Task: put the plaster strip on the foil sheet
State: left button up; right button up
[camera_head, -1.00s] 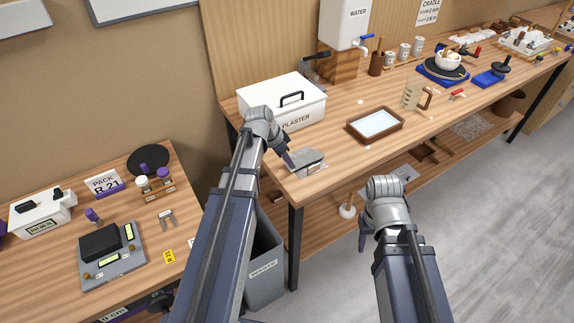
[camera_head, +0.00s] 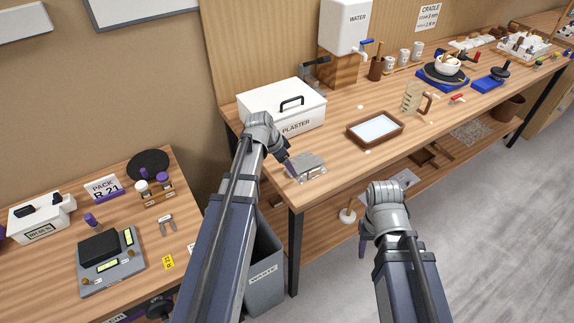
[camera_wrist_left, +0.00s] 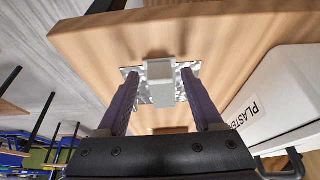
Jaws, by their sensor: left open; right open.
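The plaster strip is a pale grey-white piece (camera_wrist_left: 163,92) lying over the crinkled silver foil sheet (camera_wrist_left: 190,76) near the front left corner of the long bench. In the head view the strip (camera_head: 306,162) shows as a grey slab, with the foil (camera_head: 318,178) showing at its edge. My left gripper (camera_wrist_left: 166,100) is open, with a finger on each side of the strip and a visible gap on both sides. My right gripper (camera_head: 362,248) hangs open and empty in front of the bench, away from the strip.
A white plaster box (camera_head: 283,105) stands just behind the foil. A waste bin (camera_head: 265,270) stands below the bench corner. Bare bench top lies between foil and tray.

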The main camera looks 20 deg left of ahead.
pick_arm(q)
jog(key=p+v, duration=1.1)
jog(key=v, duration=0.1)
jog(key=s+d+n+g+y, duration=0.2)
jog(key=s+d, duration=0.6)
jog(key=d, duration=0.3)
jog(key=s+d+f+n+g+y, duration=0.1)
jog(key=s+d+g+y, duration=0.1)
jog(key=s+d, duration=0.6)
jog(key=d, duration=0.3)
jog(key=shift+n, duration=0.4)
jog(key=shift+f, duration=0.15)
notch_tip(320, 180, down, 6)
jog(key=b, duration=0.5)
jog(key=shift+b, duration=0.35)
